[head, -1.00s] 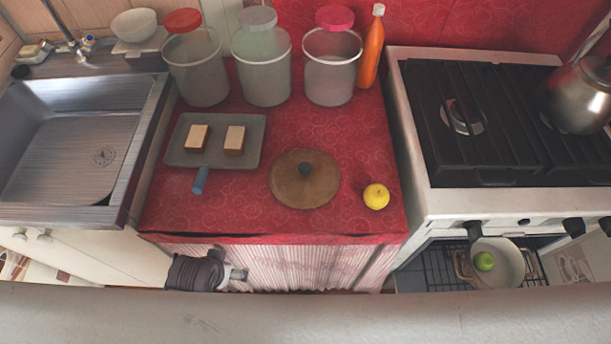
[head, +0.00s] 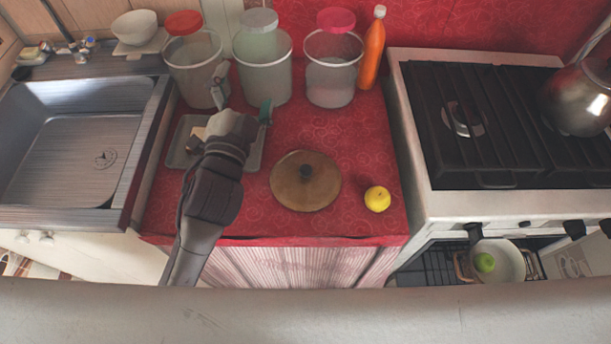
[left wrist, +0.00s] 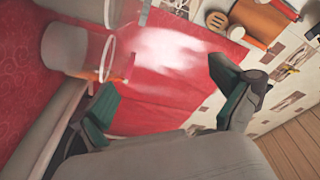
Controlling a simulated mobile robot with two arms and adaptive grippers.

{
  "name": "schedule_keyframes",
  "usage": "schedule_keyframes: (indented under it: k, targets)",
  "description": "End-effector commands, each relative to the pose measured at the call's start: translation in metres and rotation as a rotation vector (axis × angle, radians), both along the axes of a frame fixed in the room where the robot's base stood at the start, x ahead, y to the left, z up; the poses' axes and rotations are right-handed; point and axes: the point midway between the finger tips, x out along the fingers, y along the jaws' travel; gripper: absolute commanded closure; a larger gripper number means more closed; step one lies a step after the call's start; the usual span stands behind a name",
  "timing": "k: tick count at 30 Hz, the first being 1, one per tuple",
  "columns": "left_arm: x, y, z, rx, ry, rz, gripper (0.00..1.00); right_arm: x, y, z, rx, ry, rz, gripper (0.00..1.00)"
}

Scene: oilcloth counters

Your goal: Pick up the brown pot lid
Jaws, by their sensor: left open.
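The brown pot lid (head: 290,194) lies flat on the red oilcloth counter, with a dark knob in its middle. It has clear cloth around it. My left gripper (head: 244,97) is up and to the left of the lid in the head view, over the grey tray and in front of the jars. Its fingers are spread apart and empty. In the left wrist view the green-padded fingertips of my left gripper (left wrist: 165,95) stand wide apart. I cannot make out the lid in that view. My right gripper is not in view.
The grey tray (head: 258,152) is partly hidden by my left arm. Several jars with lids and an orange bottle (head: 372,50) line the back. A yellow fruit (head: 377,199) lies right of the lid. A sink (head: 80,150) and a stove (head: 440,185) flank the counter.

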Motion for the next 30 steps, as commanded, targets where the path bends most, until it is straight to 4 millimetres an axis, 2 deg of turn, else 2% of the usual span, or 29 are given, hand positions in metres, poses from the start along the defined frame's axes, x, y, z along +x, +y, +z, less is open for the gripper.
schedule_keyframes:
  k: [1,3,4,6,8,9,11,12,14,15,17,18,20,21,25,27,30]
  targets:
    - [0.006,-0.029,0.04,0.104,-0.18,-0.07,0.0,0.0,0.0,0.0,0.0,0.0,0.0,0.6]
    - [-0.001,-0.073,0.085,0.267,-0.434,-0.168,0.0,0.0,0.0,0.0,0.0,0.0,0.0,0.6]
    - [-0.008,-0.093,0.101,0.339,-0.543,-0.211,0.0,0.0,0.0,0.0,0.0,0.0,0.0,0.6]
    - [-0.031,-0.14,0.128,0.514,-0.795,-0.312,0.0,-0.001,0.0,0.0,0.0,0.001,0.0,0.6]
    - [-0.056,-0.178,0.138,0.668,-1.01,-0.403,0.0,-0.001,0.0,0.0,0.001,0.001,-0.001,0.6]
    - [-0.073,-0.202,0.137,0.774,-1.152,-0.467,0.0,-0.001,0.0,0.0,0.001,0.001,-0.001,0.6]
    - [-0.098,-0.233,0.126,0.935,-1.359,-0.568,0.0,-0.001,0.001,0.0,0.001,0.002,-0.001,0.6]
    - [-0.113,-0.25,0.112,1.045,-1.494,-0.641,0.0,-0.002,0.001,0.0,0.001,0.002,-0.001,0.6]
    - [-0.13,-0.267,0.083,1.213,-1.687,-0.759,0.0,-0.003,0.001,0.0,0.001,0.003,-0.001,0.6]
    - [-0.136,-0.272,0.061,1.326,-1.808,-0.847,0.0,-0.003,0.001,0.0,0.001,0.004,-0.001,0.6]
    - [-0.139,-0.272,0.024,1.497,-1.975,-0.997,0.0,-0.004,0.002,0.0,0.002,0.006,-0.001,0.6]
    - [-0.135,-0.265,0.0,1.61,-2.072,-1.109,0.0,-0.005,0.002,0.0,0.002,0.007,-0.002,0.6]
    - [-0.122,-0.247,-0.031,1.772,-2.188,-1.291,0.0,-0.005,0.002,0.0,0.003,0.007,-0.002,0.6]
    - [-0.111,-0.231,-0.048,-1.749,2.097,1.329,0.0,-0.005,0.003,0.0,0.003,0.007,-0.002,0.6]
    - [-0.071,-0.173,-0.075,-1.551,1.678,1.35,0.0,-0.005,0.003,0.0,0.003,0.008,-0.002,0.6]
    - [-0.053,-0.146,-0.077,-1.476,1.517,1.367,0.0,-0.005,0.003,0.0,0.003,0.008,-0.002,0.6]
    - [-0.037,-0.119,-0.075,-1.406,1.367,1.389,0.0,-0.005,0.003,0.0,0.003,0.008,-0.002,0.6]
